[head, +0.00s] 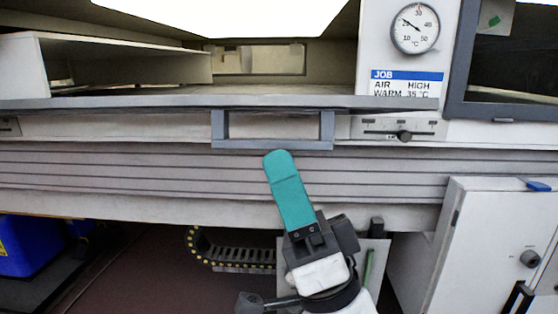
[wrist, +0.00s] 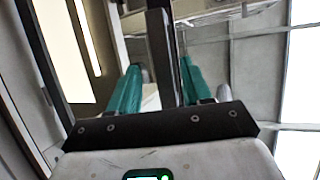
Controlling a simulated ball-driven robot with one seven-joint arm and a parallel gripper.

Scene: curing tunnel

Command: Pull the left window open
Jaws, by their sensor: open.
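The left window shows in the head view as a long grey lower rail (head: 120,102) across a wide opening, with the tunnel's inside visible above it. A U-shaped grey handle (head: 272,145) hangs from the rail. My gripper (head: 277,156) is open, its teal fingers pointing up with the tip just below the handle's crossbar. In the wrist view, my two teal fingers (wrist: 160,68) stand apart, and a dark bar (wrist: 160,40), seemingly the handle's, runs between them. I cannot tell whether the fingers touch it. Only one finger shows clearly in the head view.
A dial thermometer (head: 414,27) and a job label (head: 406,83) are right of the opening. A slider panel (head: 398,130) sits below them. The dark-framed right window (head: 455,75) is at the far right. A white cabinet (head: 485,240) stands lower right, a blue bin (head: 30,248) lower left.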

